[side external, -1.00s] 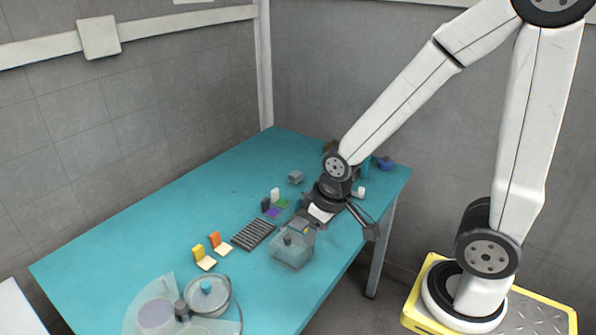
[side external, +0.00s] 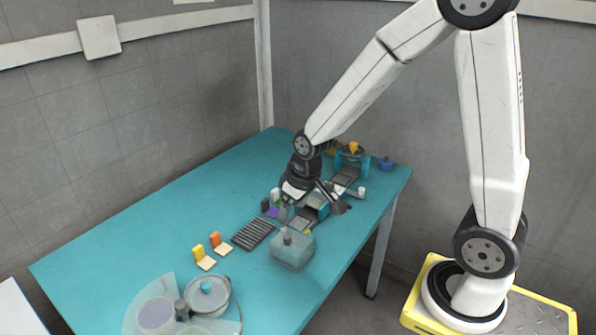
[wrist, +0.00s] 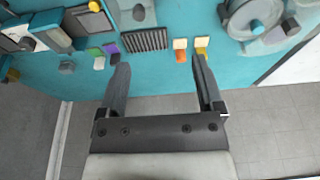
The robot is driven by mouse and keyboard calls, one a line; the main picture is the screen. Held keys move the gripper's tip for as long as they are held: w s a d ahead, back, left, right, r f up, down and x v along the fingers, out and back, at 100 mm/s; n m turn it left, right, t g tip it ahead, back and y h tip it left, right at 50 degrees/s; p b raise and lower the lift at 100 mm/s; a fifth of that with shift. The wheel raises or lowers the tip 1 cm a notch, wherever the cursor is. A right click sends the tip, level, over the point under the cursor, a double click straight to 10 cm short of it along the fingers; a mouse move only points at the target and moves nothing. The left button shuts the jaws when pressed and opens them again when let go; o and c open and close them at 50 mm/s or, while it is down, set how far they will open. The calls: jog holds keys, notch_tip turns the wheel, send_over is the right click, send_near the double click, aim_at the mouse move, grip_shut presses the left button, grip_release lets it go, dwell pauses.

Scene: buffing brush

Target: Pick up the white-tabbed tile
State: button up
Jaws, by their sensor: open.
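The white-tabbed tile has an upright white tab (side external: 275,194), which shows just left of my gripper (side external: 312,209) in the side view; its flat part is largely hidden there. In the wrist view the tile is green (wrist: 95,52) with a pale tab (wrist: 99,63), left of my left finger. My gripper (wrist: 160,60) is open and empty, with its fingers wide apart above the table. The purple tile (wrist: 110,47) with a dark tab (wrist: 115,58) lies between the green tile and that finger.
A dark ribbed rack (side external: 253,235) lies left of my gripper. Two cream tiles with orange (side external: 215,239) and yellow (side external: 198,251) tabs lie nearer the front. A translucent box (side external: 292,250) stands below my gripper. The left table area (side external: 150,215) is clear.

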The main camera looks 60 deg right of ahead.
jog(key=w+d+f, duration=0.4)
jog(key=w+d, duration=0.5)
jog(key=w, duration=0.4)
jog(key=t, duration=0.2)
send_over(276, 191)
jog(key=s, duration=0.3)
notch_tip(276, 191, down, 8)
jog(key=shift+w+d+r, duration=0.1)
jog(key=shift+w+d, duration=0.15)
jog(key=shift+x, duration=1.3)
jog(key=shift+x, duration=2.55)
jog(key=shift+s+a, duration=0.15)
